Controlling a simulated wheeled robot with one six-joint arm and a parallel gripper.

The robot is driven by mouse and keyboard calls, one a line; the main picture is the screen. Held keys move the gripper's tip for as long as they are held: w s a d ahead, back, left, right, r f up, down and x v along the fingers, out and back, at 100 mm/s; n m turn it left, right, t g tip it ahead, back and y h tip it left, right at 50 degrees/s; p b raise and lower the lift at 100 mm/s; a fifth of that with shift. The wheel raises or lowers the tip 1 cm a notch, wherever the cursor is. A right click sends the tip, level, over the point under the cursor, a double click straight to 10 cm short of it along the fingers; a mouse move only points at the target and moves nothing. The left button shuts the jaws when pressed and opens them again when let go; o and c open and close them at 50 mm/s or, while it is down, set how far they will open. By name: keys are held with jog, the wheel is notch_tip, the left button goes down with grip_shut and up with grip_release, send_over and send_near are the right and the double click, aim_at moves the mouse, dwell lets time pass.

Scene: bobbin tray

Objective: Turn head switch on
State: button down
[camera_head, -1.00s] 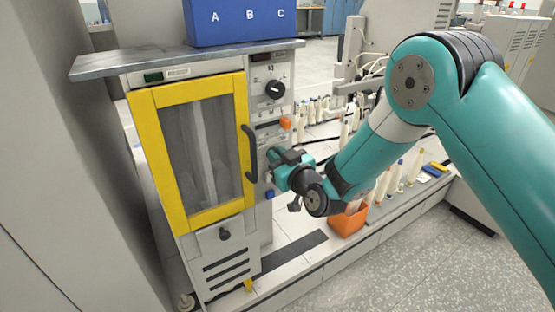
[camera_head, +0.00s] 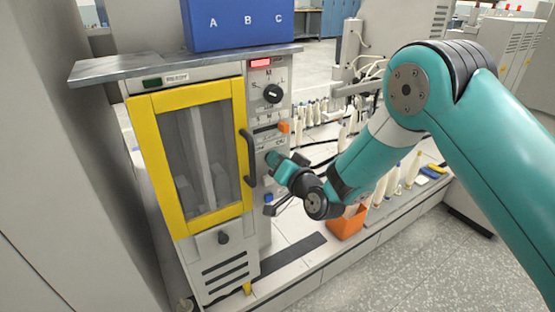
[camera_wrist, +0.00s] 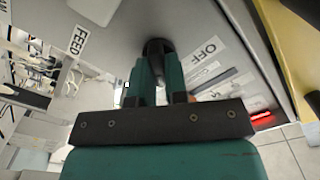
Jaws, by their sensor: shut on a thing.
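The machine's grey control panel (camera_head: 257,148) is beside the yellow-framed door. My gripper (camera_head: 272,160) is at the middle of this panel, below the orange button. In the wrist view my gripper (camera_wrist: 157,62) is shut on a dark round switch, the head switch (camera_wrist: 156,46). Both green fingers are against its sides. An "OFF" label (camera_wrist: 209,48) is to the right of the switch and a "FEED" label (camera_wrist: 79,39) to the left. The switch is hidden by my gripper in the head view. A small display (camera_head: 261,62) at the panel's top glows red.
A black rotary knob (camera_head: 272,93) and an orange button (camera_head: 284,127) are above my gripper; a blue button (camera_head: 268,197) is below. The black door handle (camera_head: 248,158) is close on the left. An orange bin (camera_head: 346,222) stands below my arm.

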jog(key=shift+m, duration=0.3)
dwell(0.4)
jog(key=c, duration=1.1)
grip_release()
jog(key=shift+c, duration=0.2)
jog(key=b+v, duration=1.6)
jog(key=v, duration=0.1)
jog(key=shift+d+b, duration=0.2)
jog(key=shift+b, duration=0.2)
jog(key=shift+s+a, duration=0.1)
jog(key=shift+s, duration=0.1)
